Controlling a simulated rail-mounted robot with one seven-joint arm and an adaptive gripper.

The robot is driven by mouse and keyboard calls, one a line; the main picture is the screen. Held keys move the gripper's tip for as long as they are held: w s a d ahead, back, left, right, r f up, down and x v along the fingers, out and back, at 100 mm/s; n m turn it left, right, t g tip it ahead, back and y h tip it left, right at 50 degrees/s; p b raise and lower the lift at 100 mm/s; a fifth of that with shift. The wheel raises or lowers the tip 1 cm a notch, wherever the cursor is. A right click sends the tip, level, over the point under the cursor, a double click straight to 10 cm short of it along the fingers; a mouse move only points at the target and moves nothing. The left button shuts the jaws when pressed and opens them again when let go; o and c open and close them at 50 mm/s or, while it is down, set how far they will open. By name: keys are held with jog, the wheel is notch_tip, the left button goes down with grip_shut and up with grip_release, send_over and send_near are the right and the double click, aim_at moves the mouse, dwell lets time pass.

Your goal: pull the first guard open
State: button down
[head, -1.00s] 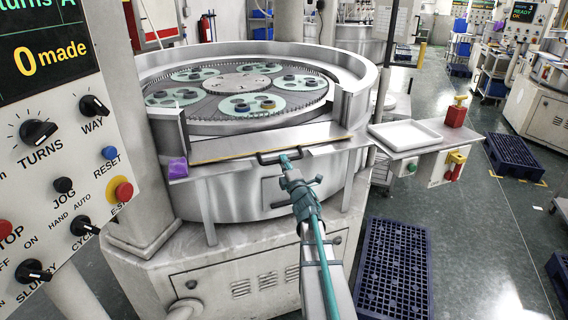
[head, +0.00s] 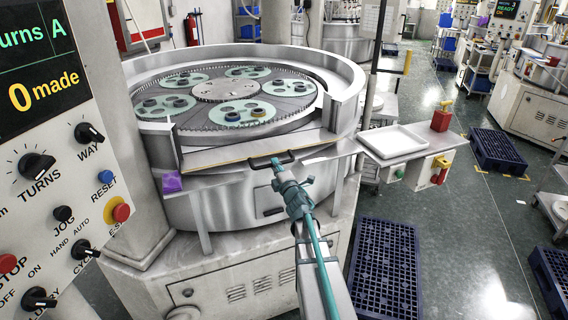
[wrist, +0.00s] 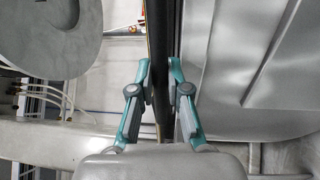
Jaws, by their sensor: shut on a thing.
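The first guard (head: 228,152) is a flat, pale metal panel across the front opening of the round machine, with a thin yellow line along its front edge. A dark bar handle (head: 258,163) sits at that edge. My gripper (head: 279,166) is at the right part of this handle in the head view. In the wrist view my gripper (wrist: 160,90) has its teal and grey fingers on both sides of an upright dark bar (wrist: 163,40), shut on it. The exact finger contact is partly hidden by the fingers. The panel lies across the opening.
A purple block (head: 172,182) is by the panel's left end. A white tray (head: 393,141) and a red item (head: 441,120) are on the right side shelf. A control panel (head: 50,180) stands close on the left. A blue slatted platform (head: 385,270) lies on the floor at right.

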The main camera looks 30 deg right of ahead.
jog(key=shift+r, duration=0.6)
jog(key=c, duration=1.1)
grip_release()
jog(key=shift+c, duration=0.2)
jog(key=shift+s, duration=0.1)
jog(key=s+a+f, duration=0.1)
jog(key=s, duration=1)
jog(key=shift+s+a+f, duration=0.2)
jog(key=shift+s+a, duration=0.05)
jog(key=shift+s, duration=0.1)
